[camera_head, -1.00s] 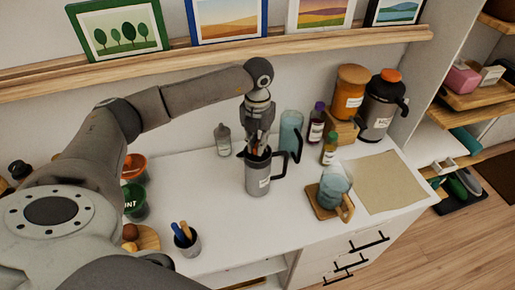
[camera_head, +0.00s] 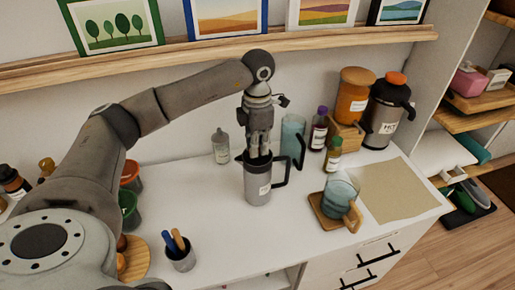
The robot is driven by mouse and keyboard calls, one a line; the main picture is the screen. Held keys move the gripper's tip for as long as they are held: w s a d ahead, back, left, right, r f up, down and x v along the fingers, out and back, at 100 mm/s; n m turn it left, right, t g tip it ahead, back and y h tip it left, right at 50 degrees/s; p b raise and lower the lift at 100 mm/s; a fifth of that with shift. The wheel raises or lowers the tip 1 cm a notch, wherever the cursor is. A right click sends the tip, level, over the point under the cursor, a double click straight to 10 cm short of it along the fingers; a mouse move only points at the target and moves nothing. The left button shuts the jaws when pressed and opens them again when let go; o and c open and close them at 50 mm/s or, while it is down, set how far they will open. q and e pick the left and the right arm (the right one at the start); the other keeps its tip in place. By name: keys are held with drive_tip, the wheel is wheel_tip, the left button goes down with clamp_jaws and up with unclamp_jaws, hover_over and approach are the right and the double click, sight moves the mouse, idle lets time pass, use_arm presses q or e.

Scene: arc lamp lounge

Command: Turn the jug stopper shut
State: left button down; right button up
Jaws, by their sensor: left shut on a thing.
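A grey jug (camera_head: 257,186) with a black rim, a black handle on its right and a pale label stands upright on the white counter. My left gripper (camera_head: 259,151) points straight down at the jug's mouth. It is shut on the jug stopper, which is mostly hidden by the fingers and the dark rim. I cannot tell how far the stopper is turned. My right gripper is not in view.
A blue glass pitcher (camera_head: 292,138) stands close behind the jug on the right. A small grey bottle (camera_head: 220,147) is behind left. A blue mug (camera_head: 341,191) sits on a wooden coaster. A cup of utensils (camera_head: 180,258) is at front left. The white counter (camera_head: 235,235) is clear in front.

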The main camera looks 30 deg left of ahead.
use_arm(q)
drive_tip(key=shift+m, duration=0.5)
drive_tip(key=c, duration=1.4)
unclamp_jaws()
drive_tip(key=shift+c, duration=0.2)
drive_tip(key=shift+r, duration=0.1)
wheel_tip(320, 180, up, 12)
